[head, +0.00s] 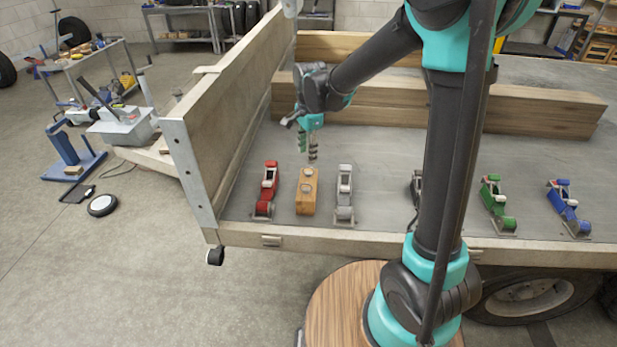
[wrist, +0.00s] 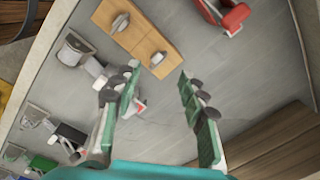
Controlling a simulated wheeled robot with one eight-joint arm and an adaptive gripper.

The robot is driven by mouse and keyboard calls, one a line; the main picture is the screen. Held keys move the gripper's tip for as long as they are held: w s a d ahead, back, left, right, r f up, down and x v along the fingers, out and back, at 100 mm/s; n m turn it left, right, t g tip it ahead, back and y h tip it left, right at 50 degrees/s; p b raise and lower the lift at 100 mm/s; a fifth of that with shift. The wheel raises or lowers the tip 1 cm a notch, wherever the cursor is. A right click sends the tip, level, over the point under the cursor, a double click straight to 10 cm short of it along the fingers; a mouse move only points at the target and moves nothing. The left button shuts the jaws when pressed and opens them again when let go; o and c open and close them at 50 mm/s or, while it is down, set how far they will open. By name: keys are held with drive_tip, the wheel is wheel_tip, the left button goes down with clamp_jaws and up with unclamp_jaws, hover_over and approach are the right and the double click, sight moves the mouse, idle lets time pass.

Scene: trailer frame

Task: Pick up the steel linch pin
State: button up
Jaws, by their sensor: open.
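A wooden block (head: 306,202) lies on the trailer bed with two small steel pieces on its top. In the wrist view the block (wrist: 105,14) shows with one steel piece (wrist: 120,22) farther from my gripper and the other steel piece (wrist: 157,58) at its near end. They are too small to tell which is the linch pin. My gripper (head: 308,156) hangs above and behind the block's far end, fingers pointing down. In the wrist view my gripper (wrist: 159,72) is open and empty, with the near steel piece showing between its fingertips.
A red clamp-like piece (head: 268,185) stands left of the block, a grey one (head: 345,190) right. Dark (head: 416,186), green (head: 495,198) and blue (head: 564,201) ones stand farther right. A trailer side wall (head: 225,110) rises left; timber beams (head: 530,108) lie behind.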

sight(305, 176)
drive_tip(key=shift+w+a+f, duration=0.1)
drive_tip(key=shift+a+f, duration=0.1)
drive_tip(key=shift+f, duration=1.7)
drive_tip(key=shift+a+f, duration=0.2)
drive_tip(key=shift+f, duration=1.7)
drive_tip(key=shift+c, duration=0.4)
clamp_jaws()
